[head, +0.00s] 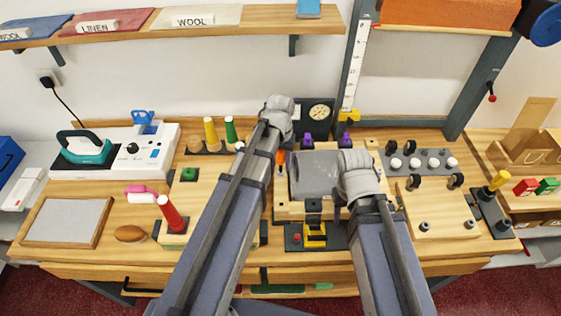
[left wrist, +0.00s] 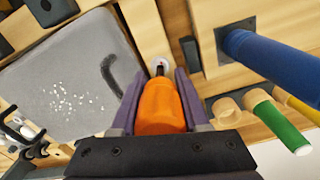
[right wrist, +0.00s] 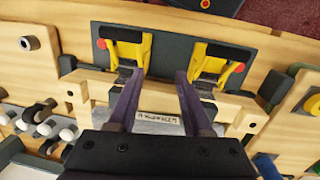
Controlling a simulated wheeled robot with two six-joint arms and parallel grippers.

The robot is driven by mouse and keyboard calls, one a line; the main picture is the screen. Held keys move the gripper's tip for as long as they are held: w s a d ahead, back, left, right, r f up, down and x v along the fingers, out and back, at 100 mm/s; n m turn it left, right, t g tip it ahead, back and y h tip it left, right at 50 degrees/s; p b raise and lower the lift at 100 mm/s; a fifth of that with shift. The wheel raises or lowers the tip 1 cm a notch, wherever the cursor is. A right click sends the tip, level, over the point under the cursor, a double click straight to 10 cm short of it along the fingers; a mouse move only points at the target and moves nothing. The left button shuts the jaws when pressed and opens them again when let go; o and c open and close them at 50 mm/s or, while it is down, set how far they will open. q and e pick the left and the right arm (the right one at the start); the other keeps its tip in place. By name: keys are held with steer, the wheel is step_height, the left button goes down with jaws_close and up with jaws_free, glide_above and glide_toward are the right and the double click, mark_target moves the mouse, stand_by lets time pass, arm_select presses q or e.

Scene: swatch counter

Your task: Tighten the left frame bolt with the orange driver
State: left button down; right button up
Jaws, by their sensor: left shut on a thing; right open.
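The orange driver (head: 281,157) is in my left gripper (left wrist: 158,80), which is shut on its handle, seen as an orange grip (left wrist: 160,108) in the left wrist view. Its thin shank points at a small pale round bolt head (left wrist: 160,65) in the wooden frame (left wrist: 147,25); I cannot tell whether the tip touches it. My right gripper (right wrist: 160,78) is open and empty, above the front edge of the frame and a small label plate (right wrist: 160,120). In the head view my arms hide part of the frame.
A grey slab (head: 313,170) lies within the frame, with a dark handle in the left wrist view. Yellow clamps with red knobs (right wrist: 127,48) (right wrist: 210,65) stand near my right fingers. Coloured pegs (head: 211,132) stand left, and a board with bolts (head: 435,212) lies right.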

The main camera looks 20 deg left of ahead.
arm_select(q)
steer(key=shift+f+b, duration=0.85)
stand_by(1.2)
steer(key=m, duration=0.3)
steer(key=shift+m, duration=0.3)
steer(key=m, duration=1.1)
steer(key=shift+w+a, duration=0.1)
steer(key=shift+a, duration=0.05)
steer(key=c, duration=0.6)
jaws_free()
steer(key=shift+c, duration=0.2)
